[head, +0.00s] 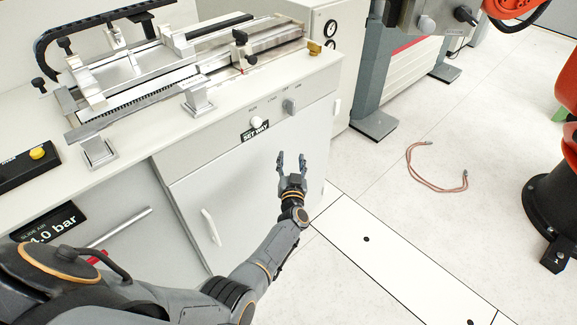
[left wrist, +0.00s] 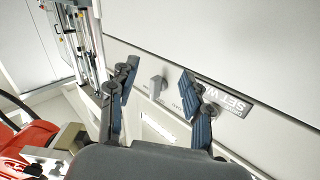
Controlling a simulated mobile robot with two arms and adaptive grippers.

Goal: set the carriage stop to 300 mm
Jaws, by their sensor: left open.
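A slide unit with a long rail and a graduated scale (head: 150,92) lies on top of the white cabinet. A small clamp block with a black knob (head: 240,37), which looks like the carriage stop, sits toward the scale's right end, with a thin red mark below it. The scale reading is too small to tell. My left gripper (head: 291,159) is open and empty in front of the cabinet, below and right of the stop. In the left wrist view its fingers (left wrist: 160,105) spread before the cabinet front, with a grey selector knob (left wrist: 157,88) showing between them.
A yellow knob (head: 314,47) is at the rail's right end. A reddish cable (head: 432,180) lies on the floor. An orange robot arm (head: 568,85) stands at right.

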